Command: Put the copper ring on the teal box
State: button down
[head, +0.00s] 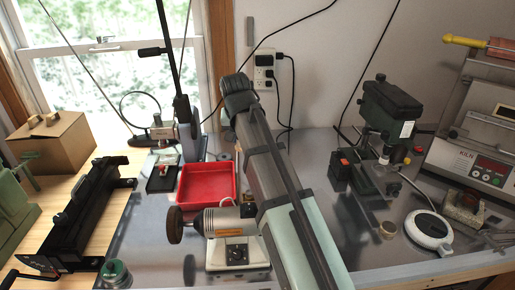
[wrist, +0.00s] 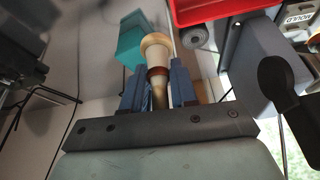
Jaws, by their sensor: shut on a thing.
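In the wrist view my gripper (wrist: 157,82) is shut on a slim, pale, round-topped piece (wrist: 156,45). A copper-brown band (wrist: 157,72) goes around it between the fingers, and a golden stem runs down toward the palm. I cannot tell whether this band is a separate copper ring. The teal box (wrist: 131,44) shows beyond the fingers, just left of the held piece. They look apart, but the gap is unclear. In the head view my arm hides the gripper, and I cannot make out the teal box.
A red tray (head: 207,184) stands left of my arm, beside a grinder motor (head: 229,221) with a dark wheel. A green-topped jar (head: 116,272) is front left.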

jog(key=w+d+r+n, duration=0.1)
jog(key=w+d+r, duration=0.3)
jog(key=w+d, duration=0.45)
jog(key=shift+w+a+f+n+y, duration=0.25)
jog(key=shift+a+f+n, duration=0.2)
jog(key=shift+f, duration=1.25)
jog(key=shift+w+a+f+n+y, duration=0.15)
jog(key=shift+a+f+n, duration=0.3)
jog(key=shift+f, duration=1.25)
jog(key=shift+w+a+f+n+y, duration=0.15)
jog(key=shift+a+f+n+y, duration=0.3)
jog(key=shift+f, duration=1.25)
jog(key=shift+d+f, duration=0.1)
jog(key=shift+f, duration=0.05)
jog(key=c, duration=0.9)
grip_release()
jog(key=v, duration=1.2)
jog(key=shift+w+r, duration=0.1)
jog(key=shift+r, duration=0.1)
